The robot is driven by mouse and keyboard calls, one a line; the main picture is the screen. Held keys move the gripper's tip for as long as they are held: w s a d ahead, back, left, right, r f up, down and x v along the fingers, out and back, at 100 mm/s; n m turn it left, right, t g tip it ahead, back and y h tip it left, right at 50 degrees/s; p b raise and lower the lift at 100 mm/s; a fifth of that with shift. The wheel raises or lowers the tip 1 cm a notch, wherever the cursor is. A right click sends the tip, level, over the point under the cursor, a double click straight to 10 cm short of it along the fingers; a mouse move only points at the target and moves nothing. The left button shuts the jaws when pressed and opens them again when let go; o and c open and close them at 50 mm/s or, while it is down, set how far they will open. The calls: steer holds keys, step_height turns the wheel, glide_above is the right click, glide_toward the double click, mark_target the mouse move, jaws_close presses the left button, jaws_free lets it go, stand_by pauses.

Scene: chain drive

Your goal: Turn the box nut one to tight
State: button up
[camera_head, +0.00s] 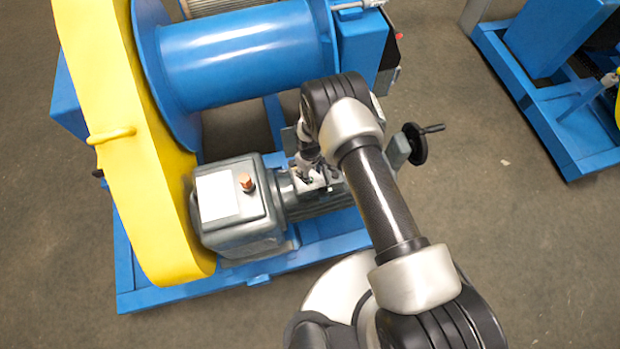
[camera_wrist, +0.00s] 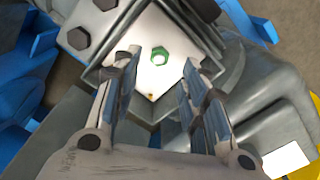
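A small hex nut with a green tint (camera_wrist: 159,55) sits on a bright metal plate (camera_wrist: 150,30) in the wrist view. It lies between and just beyond my fingertips. My gripper (camera_wrist: 160,62) is open, with one finger on each side of the nut and nothing held. I cannot tell whether the fingers touch the plate. In the head view my gripper (camera_head: 308,165) reaches down over the motor beside the grey gearbox, and my arm hides most of this spot. No label shows which nut is number one.
The grey gearbox (camera_head: 238,215), yellow chain guard (camera_head: 150,170), blue drum (camera_head: 245,60) and black handwheel (camera_head: 415,145) surround the spot. Open floor (camera_head: 540,250) lies at the right.

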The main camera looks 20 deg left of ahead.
step_height(320, 180, down, 5)
steer(key=shift+f+b, duration=0.1)
steer(key=shift+b, duration=0.5)
steer(key=shift+c, duration=0.6)
jaws_close()
